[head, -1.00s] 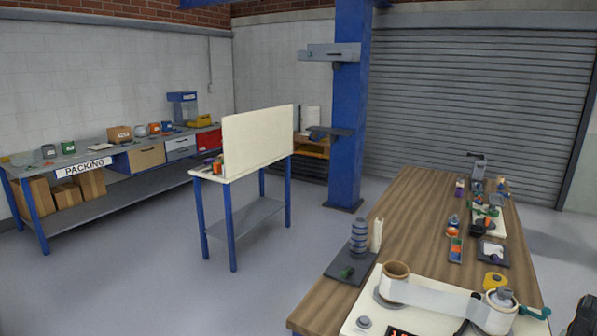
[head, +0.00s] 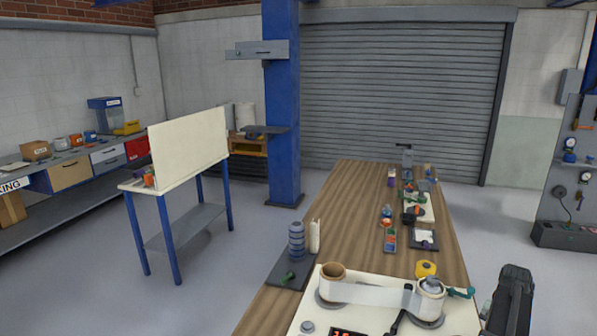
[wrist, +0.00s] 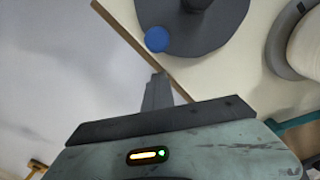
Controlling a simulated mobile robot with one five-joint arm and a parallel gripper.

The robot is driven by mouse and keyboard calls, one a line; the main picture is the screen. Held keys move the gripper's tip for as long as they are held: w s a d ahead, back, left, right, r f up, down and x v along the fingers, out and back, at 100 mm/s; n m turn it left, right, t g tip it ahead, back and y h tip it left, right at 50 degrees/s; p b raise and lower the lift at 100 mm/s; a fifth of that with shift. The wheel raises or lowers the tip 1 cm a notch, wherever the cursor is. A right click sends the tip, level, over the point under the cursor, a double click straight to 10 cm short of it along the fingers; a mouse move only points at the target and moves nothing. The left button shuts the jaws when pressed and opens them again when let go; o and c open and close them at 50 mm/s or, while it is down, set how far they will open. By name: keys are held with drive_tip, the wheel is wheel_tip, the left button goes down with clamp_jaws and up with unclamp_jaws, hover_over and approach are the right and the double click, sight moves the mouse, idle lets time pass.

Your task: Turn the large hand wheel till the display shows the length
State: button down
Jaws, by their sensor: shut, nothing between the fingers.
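A dark grey disc with a blue knob (wrist: 157,39), seemingly the large hand wheel (wrist: 222,38), lies at the top of the wrist view and is cut off by the frame. My gripper (wrist: 158,82) is shut and empty, its fingertips below the knob in the picture and apart from it. In the head view, the display (head: 347,332) shows red digits at the bottom edge, cut off and unreadable. The cream machine board (head: 312,305) carries a brown-cored roll (head: 333,271) and a second roller (head: 431,298), with a pale film strip (head: 378,294) between them.
The wooden bench (head: 345,200) runs away from me, with several small tools and trays along its right side. A dark base with a striped stack (head: 296,240) stands left of the board. A yellow tape-like item (head: 427,268) sits behind it. A white-panelled table (head: 190,145) stands farther left.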

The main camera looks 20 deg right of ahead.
drive_tip(key=shift+w+a+r+p, duration=0.15)
drive_tip(key=shift+w+a+r, duration=0.25)
drive_tip(key=shift+w+r, duration=0.15)
drive_tip(key=shift+w+a+r+p, duration=0.15)
drive_tip(key=shift+w+a+r, duration=0.3)
drive_tip(key=shift+r, duration=0.2)
drive_tip(key=shift+w+d+f, duration=0.1)
drive_tip(key=shift+w+d, duration=0.25)
drive_tip(key=shift+d, duration=0.05)
drive_tip(key=shift+w+d, duration=0.1)
drive_tip(key=shift+w, duration=0.25)
drive_tip(key=shift+c, duration=2)
unclamp_jaws()
wheel_tip(320, 180, up, 7)
drive_tip(key=p, duration=0.7)
